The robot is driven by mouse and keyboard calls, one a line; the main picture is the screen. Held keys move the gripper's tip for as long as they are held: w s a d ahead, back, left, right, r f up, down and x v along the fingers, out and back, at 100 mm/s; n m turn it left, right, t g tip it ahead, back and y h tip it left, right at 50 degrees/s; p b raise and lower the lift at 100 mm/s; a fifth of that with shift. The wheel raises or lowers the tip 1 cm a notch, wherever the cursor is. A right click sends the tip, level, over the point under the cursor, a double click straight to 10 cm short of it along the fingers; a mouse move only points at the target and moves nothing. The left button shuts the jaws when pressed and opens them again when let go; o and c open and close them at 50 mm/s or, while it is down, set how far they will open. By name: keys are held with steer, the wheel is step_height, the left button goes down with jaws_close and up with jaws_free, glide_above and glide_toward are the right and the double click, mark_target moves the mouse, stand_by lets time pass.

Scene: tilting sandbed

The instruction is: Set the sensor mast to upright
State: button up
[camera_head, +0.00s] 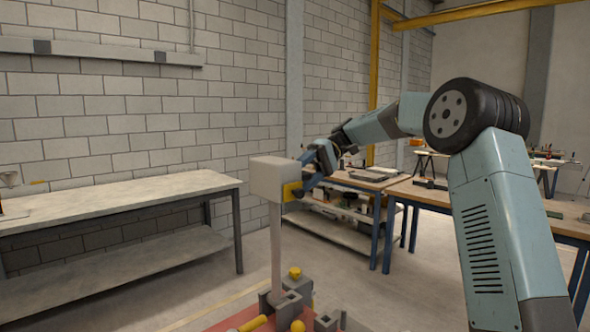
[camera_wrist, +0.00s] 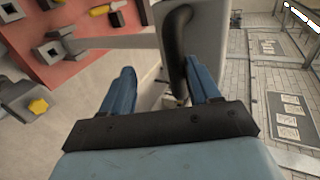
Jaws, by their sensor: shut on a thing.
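The sensor mast has a pale box head (camera_head: 279,179) on a thin grey pole (camera_head: 276,245). In the head view the pole looks close to upright. Its foot stands among grey brackets on a red base plate (camera_head: 252,324). The exact contact is partly hidden. The pole (camera_wrist: 115,42) runs to the red plate (camera_wrist: 70,68).
Yellow knobs (camera_head: 295,273) and grey sockets (camera_head: 327,322) sit around the mast foot. A long workbench (camera_head: 120,197) stands at left against the block wall. More benches (camera_head: 440,194) with tools stand behind my arm at right. The floor between is open.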

steer(key=v, duration=1.3)
steer(key=shift+w+d, duration=0.25)
steer(key=shift+d, duration=0.05)
stand_by(0.3)
